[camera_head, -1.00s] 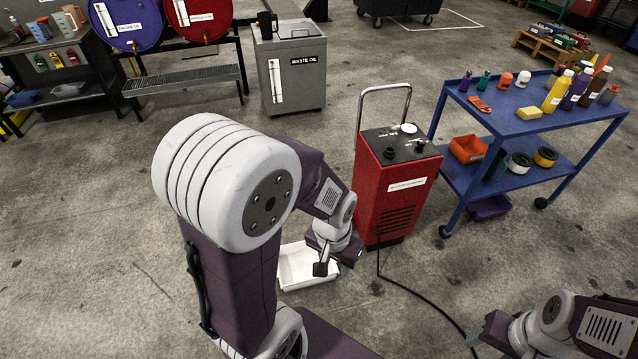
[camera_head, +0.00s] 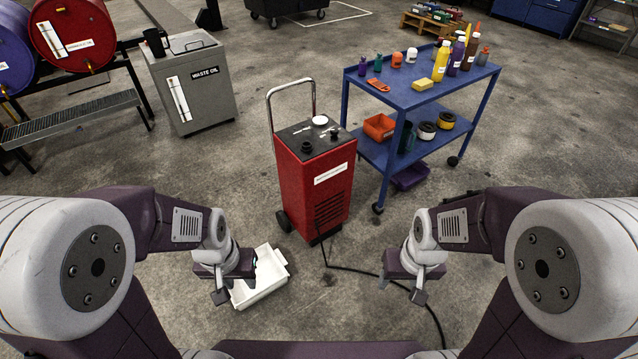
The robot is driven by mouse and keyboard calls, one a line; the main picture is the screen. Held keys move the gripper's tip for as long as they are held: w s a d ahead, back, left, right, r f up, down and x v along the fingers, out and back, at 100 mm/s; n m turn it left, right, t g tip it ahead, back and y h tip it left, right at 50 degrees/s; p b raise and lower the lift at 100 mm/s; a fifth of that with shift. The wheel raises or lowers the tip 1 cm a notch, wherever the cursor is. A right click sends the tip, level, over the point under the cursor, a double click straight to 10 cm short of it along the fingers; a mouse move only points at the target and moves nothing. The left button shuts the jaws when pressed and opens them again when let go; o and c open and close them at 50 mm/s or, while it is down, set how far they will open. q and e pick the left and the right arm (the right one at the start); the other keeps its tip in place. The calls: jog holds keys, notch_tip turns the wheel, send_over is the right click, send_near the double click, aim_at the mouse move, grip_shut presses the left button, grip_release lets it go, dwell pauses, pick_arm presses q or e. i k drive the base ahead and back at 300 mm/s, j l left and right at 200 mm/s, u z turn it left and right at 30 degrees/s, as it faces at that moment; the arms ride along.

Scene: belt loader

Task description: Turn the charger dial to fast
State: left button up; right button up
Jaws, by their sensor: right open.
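The red charger (camera_head: 316,188) stands upright on the floor in the middle of the head view, with a silver handle behind it. Its dark top panel (camera_head: 290,136) carries a black knob at the left (camera_head: 306,147), another black knob at the right (camera_head: 334,133) and a white round part (camera_head: 320,120). The dial's setting marks are too small to read. My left gripper (camera_head: 232,286) hangs low at the left, apart from the charger; its jaw gap is unclear. My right gripper (camera_head: 401,289) is open and empty at the lower right, apart from the charger.
A white tray (camera_head: 270,278) lies on the floor beside my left gripper. A black cable (camera_head: 375,272) runs from the charger past my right gripper. A blue cart (camera_head: 415,95) with bottles stands right of the charger. A waste oil bin (camera_head: 190,85) stands behind left.

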aim_at(316, 166)
jog(key=i+l+u, duration=1.1)
jog(key=l, duration=0.2)
jog(key=i+l+u, duration=0.25)
jog(key=l, duration=0.2)
jog(key=l+u, duration=0.25)
jog(key=l, duration=0.2)
